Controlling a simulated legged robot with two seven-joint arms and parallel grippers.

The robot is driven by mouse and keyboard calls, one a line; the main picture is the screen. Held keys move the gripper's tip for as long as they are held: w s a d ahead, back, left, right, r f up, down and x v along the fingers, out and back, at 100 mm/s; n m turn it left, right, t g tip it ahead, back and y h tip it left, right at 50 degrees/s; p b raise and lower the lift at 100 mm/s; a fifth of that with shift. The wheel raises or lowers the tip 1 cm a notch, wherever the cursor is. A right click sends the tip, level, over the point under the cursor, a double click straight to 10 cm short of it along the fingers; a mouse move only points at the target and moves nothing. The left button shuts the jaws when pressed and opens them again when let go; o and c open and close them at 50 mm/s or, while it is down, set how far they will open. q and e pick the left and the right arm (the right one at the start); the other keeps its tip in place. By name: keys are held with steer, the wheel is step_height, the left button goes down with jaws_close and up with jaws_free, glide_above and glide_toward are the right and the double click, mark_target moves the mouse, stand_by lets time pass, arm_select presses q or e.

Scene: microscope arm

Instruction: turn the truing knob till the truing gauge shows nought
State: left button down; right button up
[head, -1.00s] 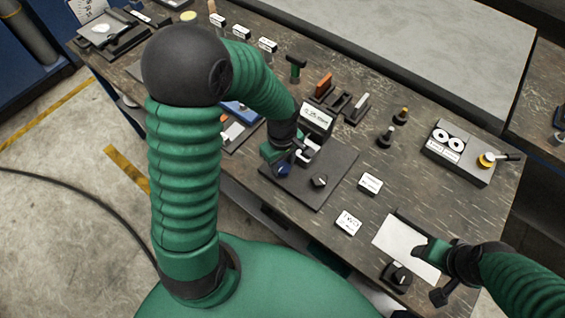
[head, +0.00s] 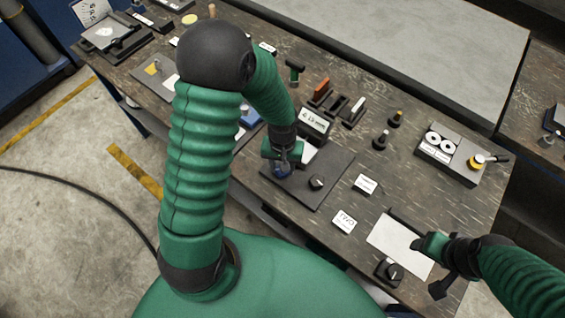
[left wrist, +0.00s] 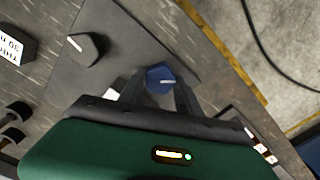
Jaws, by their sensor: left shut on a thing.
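The blue knob (head: 281,171) stands on a dark plate (head: 325,190); it also shows in the left wrist view (left wrist: 160,79) with a white pointer line. My left gripper (head: 282,163) is over the blue knob, with its fingers on either side of it, shut on it. A black knob (head: 317,182) with a light mark is on the same plate, apart from the gripper. The gauge (head: 315,124) stands behind the plate with a lit white face; its digits are too small to read surely. My right gripper (head: 432,262) is at the lower right, its jaws unclear.
A white sheet (head: 393,238) lies by my right gripper, with another dark knob (head: 390,272) at its corner. Small white labels (head: 365,184) lie on the bench. Two dark pegs (head: 381,140) and a grey box with dials (head: 448,155) stand behind. My left arm hides part of the bench.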

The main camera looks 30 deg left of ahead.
arm_select(q)
steer(key=m+p, duration=0.1)
steer(key=m, duration=0.1)
steer(key=m+p, duration=0.1)
steer(key=m, duration=0.2)
steer(key=shift+w+r+m+p, duration=0.25)
steer(key=shift+w+m+p, duration=0.05)
steer(key=shift+p, duration=0.1)
steer(key=shift+d+f+m+p, duration=0.1)
steer(key=shift+m+p, duration=0.7)
steer(key=shift+m, duration=1.1)
steer(key=c, duration=1.3)
jaws_free()
steer(key=o, duration=0.5)
steer(key=shift+f, duration=0.1)
steer(key=shift+c, duration=0.2)
steer(key=shift+s, duration=0.1)
